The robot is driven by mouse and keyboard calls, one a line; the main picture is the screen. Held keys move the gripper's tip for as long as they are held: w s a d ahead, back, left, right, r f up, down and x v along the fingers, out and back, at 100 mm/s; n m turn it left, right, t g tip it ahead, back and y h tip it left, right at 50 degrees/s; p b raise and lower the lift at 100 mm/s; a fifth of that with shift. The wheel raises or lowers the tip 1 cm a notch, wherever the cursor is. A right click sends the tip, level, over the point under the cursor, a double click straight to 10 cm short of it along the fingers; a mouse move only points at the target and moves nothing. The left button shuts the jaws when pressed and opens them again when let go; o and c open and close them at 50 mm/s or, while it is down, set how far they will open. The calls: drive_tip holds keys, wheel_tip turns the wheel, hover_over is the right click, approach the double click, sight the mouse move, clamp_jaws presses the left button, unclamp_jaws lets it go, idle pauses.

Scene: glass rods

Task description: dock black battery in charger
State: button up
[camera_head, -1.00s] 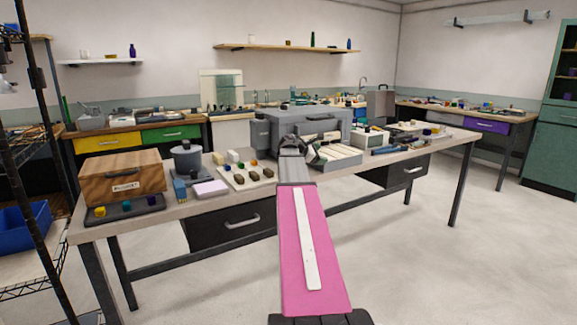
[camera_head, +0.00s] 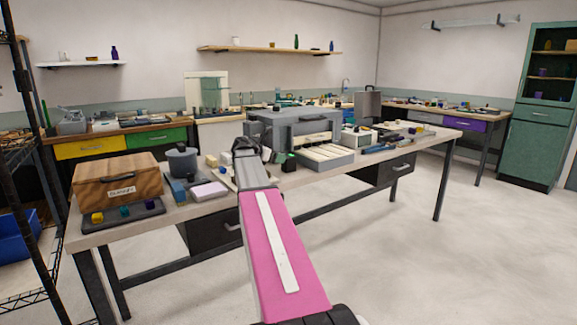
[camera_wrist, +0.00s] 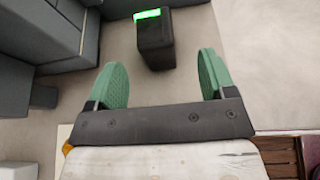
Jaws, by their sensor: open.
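The black battery (camera_wrist: 156,42), a dark upright block with a bright green strip along its top edge, stands on the worktop in the wrist view, ahead of my fingertips. It also shows as a small dark block (camera_head: 289,163) just right of my wrist in the head view. My gripper (camera_wrist: 161,63) is open and empty, its two green fingers apart, with the battery beyond the gap between them and not touching. A pale slotted unit (camera_head: 320,157), possibly the charger, sits right of the battery. I cannot tell for certain which unit is the charger.
A large grey case (camera_head: 300,124) stands behind. A brown box (camera_head: 118,180), a grey pot (camera_head: 182,160) and a pink-white block (camera_head: 209,190) lie to the left. Blue tools (camera_head: 378,149) lie to the right. The workbench front edge (camera_head: 350,172) is clear there.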

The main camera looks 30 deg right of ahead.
sight(289, 156)
drive_tip(key=shift+w+x, duration=0.15)
drive_tip(key=shift+x, duration=1.3)
drive_tip(key=shift+w+x, duration=0.15)
drive_tip(key=shift+x, duration=1.35)
drive_tip(key=c, duration=1.3)
drive_tip(key=shift+r, duration=0.1)
drive_tip(key=shift+r, duration=0.1)
drive_tip(key=shift+r, duration=0.55)
wheel_tip(289, 156, up, 2)
drive_tip(key=shift+r, duration=0.25)
drive_tip(key=shift+w+d+r+v, duration=0.1)
drive_tip(key=shift+w+r+v, duration=0.3)
drive_tip(key=shift+v, duration=1.85)
drive_tip(key=shift+w+d+r+v, duration=0.1)
drive_tip(key=shift+w+r+v, duration=0.25)
drive_tip(key=shift+v, duration=1.9)
drive_tip(key=shift+w+d+r+v, duration=0.1)
drive_tip(key=shift+w+r+v, duration=0.25)
drive_tip(key=shift+v, duration=1.9)
